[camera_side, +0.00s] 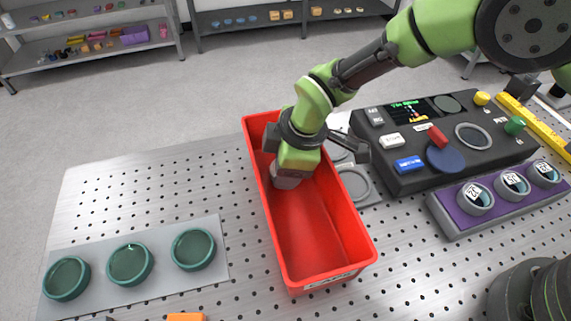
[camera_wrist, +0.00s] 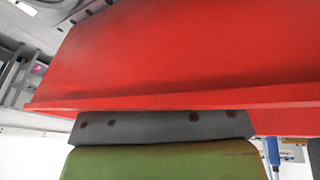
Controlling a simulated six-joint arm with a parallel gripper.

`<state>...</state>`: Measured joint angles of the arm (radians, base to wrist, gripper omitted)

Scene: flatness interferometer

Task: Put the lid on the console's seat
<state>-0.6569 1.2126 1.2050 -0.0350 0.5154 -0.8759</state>
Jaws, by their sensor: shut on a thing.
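My gripper (camera_side: 288,176) is down inside the red bin (camera_side: 318,226), near its far end. It is shut on a pale grey thing, mostly hidden, that I cannot identify. In the wrist view the red bin wall (camera_wrist: 170,60) fills the picture and hides the fingertips. The black console (camera_side: 405,170) stands to the right of the bin. A grey ring (camera_side: 473,136) on its top looks like the seat.
A purple block (camera_side: 455,218) with several round pots stands right of the bin. A grey plate with round recesses (camera_side: 356,184) lies between bin and console. Several green dishes (camera_side: 130,263) sit on a plate at left. The perforated table is clear between plate and bin.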

